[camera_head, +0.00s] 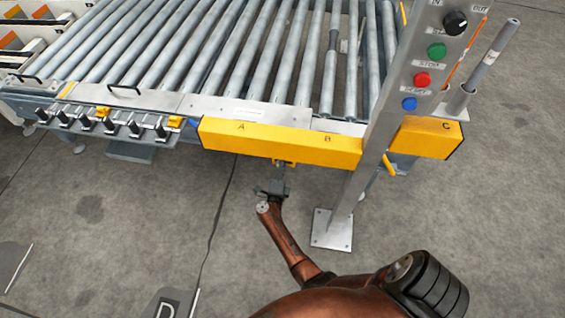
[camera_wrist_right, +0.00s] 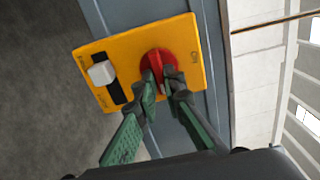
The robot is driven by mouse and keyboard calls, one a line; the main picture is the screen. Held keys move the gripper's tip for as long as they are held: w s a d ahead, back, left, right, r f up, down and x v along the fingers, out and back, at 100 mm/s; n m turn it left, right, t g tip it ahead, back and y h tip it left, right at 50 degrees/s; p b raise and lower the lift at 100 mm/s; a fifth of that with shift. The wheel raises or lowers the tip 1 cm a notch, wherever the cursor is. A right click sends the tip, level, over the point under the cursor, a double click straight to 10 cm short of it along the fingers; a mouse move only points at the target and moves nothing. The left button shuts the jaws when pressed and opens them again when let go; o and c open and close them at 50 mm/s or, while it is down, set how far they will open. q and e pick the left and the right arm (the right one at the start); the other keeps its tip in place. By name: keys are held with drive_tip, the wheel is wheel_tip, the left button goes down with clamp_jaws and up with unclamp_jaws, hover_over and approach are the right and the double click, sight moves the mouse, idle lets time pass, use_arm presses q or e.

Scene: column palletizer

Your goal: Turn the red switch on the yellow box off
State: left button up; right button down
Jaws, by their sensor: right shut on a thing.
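The yellow box (camera_wrist_right: 186,36) shows in the right wrist view as a tilted panel on a grey-blue beam. The round red switch (camera_wrist_right: 155,55) is on its right half, with an ON label at the panel's right edge. My right gripper (camera_wrist_right: 164,84) is shut on the red switch, one green-and-grey finger on each side of its handle. The fingers hide part of the switch, so its exact setting is hard to read. In the head view my right gripper (camera_head: 279,175) reaches up to a small yellow part under the long yellow beam. My left gripper is out of view.
A white slider knob (camera_wrist_right: 102,73) in a black slot sits beside the switch. In the head view, the yellow beam (camera_head: 262,140) fronts a roller conveyor (camera_head: 200,50). A metal post (camera_head: 372,160) with coloured buttons stands right of my arm. The floor left of it is open.

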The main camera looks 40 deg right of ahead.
drive_tip(key=c, duration=2.2)
unclamp_jaws()
drive_tip(key=shift+s+d+f, duration=0.1)
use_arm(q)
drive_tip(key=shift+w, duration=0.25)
use_arm(e)
drive_tip(key=shift+o, duration=0.8)
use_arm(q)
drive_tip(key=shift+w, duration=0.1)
